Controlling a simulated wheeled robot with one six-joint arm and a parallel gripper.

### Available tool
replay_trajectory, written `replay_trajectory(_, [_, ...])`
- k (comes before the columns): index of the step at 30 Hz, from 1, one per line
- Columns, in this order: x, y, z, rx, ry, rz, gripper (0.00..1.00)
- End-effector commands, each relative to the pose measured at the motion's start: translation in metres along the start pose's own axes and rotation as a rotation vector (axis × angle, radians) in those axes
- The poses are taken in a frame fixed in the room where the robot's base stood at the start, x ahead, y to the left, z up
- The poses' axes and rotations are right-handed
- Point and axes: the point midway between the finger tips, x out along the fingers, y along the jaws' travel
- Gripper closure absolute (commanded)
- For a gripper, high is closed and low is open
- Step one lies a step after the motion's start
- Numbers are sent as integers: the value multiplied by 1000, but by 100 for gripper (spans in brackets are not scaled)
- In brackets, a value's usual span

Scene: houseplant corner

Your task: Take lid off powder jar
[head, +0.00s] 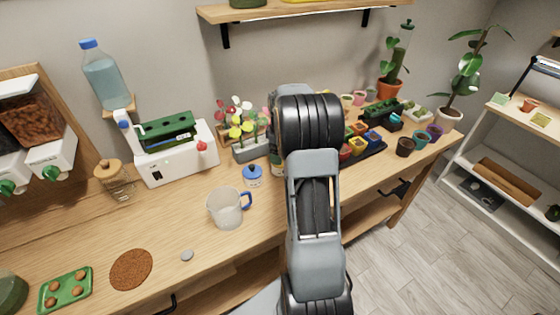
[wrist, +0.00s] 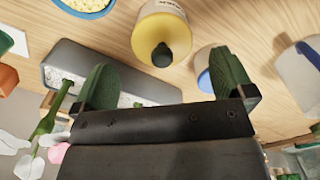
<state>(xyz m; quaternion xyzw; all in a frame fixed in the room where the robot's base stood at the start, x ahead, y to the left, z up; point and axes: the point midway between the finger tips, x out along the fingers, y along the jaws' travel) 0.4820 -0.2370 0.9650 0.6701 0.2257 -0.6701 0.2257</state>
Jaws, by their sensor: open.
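A round jar with a yellow lid and a dark knob (wrist: 160,35) stands just beyond my gripper in the wrist view; its label is too small to read. A small white jar with a blue lid (head: 252,175) stands on the bench in the head view. A blue and white piece (wrist: 204,72), probably this jar, is partly covered by the right finger. I cannot tell from labels which is the powder jar. My gripper (wrist: 163,80) is open, its green fingers wide apart with nothing between them. My arm hides the gripper in the head view.
A clear mug (head: 226,208) with a blue handle stands left of my arm. A grey planter (wrist: 62,72) with pebbles and flowers lies close to the left finger. A blue bowl (wrist: 88,8) of yellow bits is at the upper left.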

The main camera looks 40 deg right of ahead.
Motion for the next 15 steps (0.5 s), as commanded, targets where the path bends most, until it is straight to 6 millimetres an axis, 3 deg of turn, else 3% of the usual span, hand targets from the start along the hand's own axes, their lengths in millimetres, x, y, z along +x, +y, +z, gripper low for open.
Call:
replay_trajectory(6, [28,-3,0,0,-1,-2,0])
replay_trajectory(15, [38,-2,0,0,0,0,0])
